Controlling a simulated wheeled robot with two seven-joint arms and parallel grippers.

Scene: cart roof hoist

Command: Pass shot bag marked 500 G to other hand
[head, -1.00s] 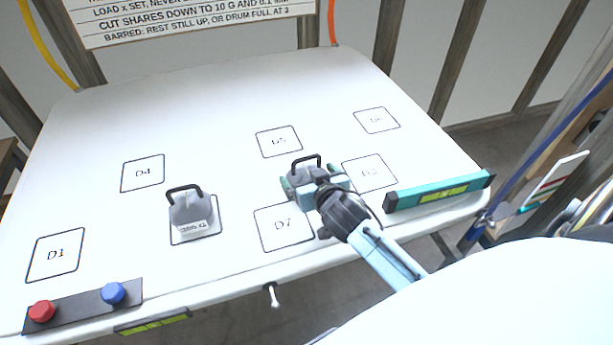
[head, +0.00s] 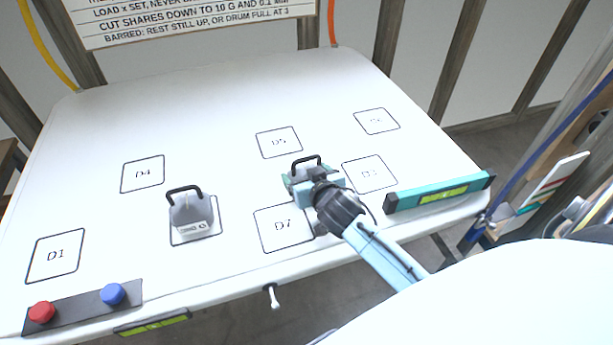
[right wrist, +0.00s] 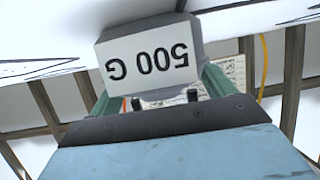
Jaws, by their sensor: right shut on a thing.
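The grey shot bag marked 500 G (right wrist: 150,62) fills the middle of the right wrist view, its label upside down. My right gripper (right wrist: 155,95) is shut on it, with a green finger on each side. In the head view the right gripper (head: 314,182) is over the white table between squares D5 and D7, and the bag's black handle (head: 306,160) shows just beyond it. Most of the bag is hidden there by the gripper. I cannot tell whether it touches the table. My left gripper is not in view.
A second grey bag (head: 191,217) with a black handle stands on a marked square at the left. A teal level (head: 439,192) lies at the table's right edge. A strip with red (head: 42,311) and blue (head: 113,293) knobs is at the front left. The table's back is clear.

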